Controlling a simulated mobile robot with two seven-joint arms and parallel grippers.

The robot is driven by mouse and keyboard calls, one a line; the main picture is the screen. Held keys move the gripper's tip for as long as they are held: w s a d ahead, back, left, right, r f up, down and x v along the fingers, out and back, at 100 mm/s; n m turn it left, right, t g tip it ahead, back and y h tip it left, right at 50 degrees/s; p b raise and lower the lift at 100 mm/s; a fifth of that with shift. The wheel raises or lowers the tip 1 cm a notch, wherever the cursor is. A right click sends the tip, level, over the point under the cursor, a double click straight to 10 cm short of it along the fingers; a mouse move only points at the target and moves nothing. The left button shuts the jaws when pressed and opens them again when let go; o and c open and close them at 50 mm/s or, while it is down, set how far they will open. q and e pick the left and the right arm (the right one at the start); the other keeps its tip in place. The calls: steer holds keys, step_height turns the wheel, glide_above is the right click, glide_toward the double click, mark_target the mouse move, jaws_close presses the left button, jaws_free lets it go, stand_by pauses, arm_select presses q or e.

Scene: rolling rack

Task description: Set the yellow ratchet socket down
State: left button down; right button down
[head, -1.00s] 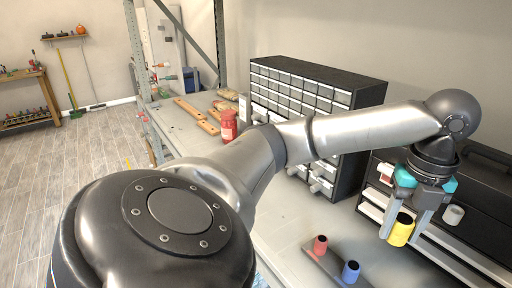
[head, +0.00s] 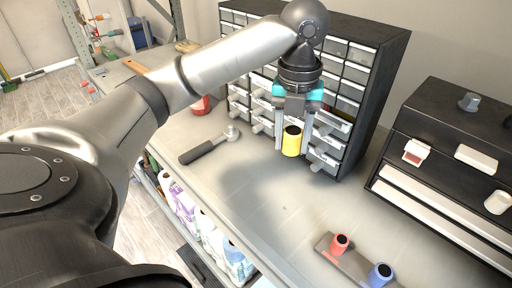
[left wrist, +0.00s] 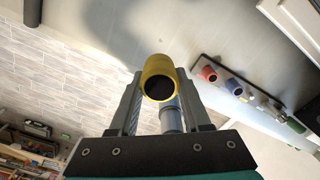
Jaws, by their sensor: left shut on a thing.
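The yellow ratchet socket (head: 292,141) is a short yellow cylinder with a dark open end. My left gripper (head: 293,138) is shut on it and holds it above the grey shelf top (head: 270,195), in front of the drawer cabinet. In the left wrist view the yellow socket (left wrist: 159,78) sits between the two fingers (left wrist: 158,95). A ratchet handle (head: 208,146) with a black grip lies on the shelf to the left of the gripper. A red socket (head: 340,243) and a blue socket (head: 380,274) stand on a grey holder at the front right. My right gripper is not in view.
A black small-drawer cabinet (head: 384,68), some drawers pulled out, stands close behind the gripper. A black toolbox (head: 430,123) stands at the right. A red container (head: 201,106) is partly behind my arm. The shelf's middle is clear.

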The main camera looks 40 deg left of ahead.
arm_select(q)
steer(key=b, duration=0.1)
glide_above(283, 208)
step_height(283, 208, down, 15)
steer(key=shift+s+r, duration=0.1)
step_height(283, 208, down, 5)
steer(key=shift+f, duration=0.1)
steer(key=shift+f, duration=0.1)
steer(key=shift+c, duration=1.8)
jaws_free()
step_height(283, 208, up, 12)
steer(key=shift+r, duration=0.2)
